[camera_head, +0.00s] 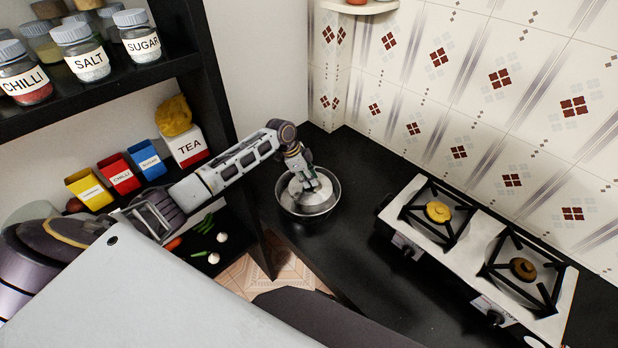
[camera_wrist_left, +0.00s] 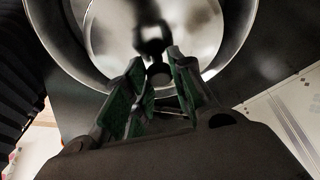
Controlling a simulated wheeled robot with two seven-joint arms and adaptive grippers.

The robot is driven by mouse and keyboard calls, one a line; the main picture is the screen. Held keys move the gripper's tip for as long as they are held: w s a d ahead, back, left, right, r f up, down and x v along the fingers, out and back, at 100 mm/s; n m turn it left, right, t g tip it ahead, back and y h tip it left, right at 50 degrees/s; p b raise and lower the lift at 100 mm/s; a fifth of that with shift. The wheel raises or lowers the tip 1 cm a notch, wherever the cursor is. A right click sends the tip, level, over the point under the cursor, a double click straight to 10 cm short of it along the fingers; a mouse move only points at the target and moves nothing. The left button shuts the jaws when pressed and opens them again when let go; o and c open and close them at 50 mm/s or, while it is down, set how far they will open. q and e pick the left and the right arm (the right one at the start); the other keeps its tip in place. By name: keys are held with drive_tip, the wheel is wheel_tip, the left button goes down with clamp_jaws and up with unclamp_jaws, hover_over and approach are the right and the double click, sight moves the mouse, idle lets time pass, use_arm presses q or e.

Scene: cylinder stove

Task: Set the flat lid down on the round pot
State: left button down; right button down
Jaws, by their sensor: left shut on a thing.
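The round pot (camera_head: 333,203) is a shiny metal pot on the black counter, left of the stove. The flat lid (camera_head: 296,189) is a pale metal disc that shows within the pot's rim in the head view. My left gripper (camera_head: 309,184) reaches down over the pot and is shut on the lid's knob. In the left wrist view the knob (camera_wrist_left: 158,74) sits between the green-padded fingertips, with the lid (camera_wrist_left: 104,35) beyond and the pot's wall (camera_wrist_left: 58,48) around it. I cannot tell whether the lid touches the pot. My right gripper is out of view.
A two-burner stove (camera_head: 468,247) stands on the counter (camera_head: 345,255) to the right. A black shelf (camera_head: 150,85) with jars and coloured boxes stands at the left, close to my left arm. The tiled wall (camera_head: 470,90) is behind. Counter between pot and stove is clear.

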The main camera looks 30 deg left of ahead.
use_arm(q)
drive_tip(key=c, duration=1.2)
unclamp_jaws()
drive_tip(key=shift+o, duration=0.3)
drive_tip(key=v, duration=0.7)
drive_tip(key=shift+r, duration=0.2)
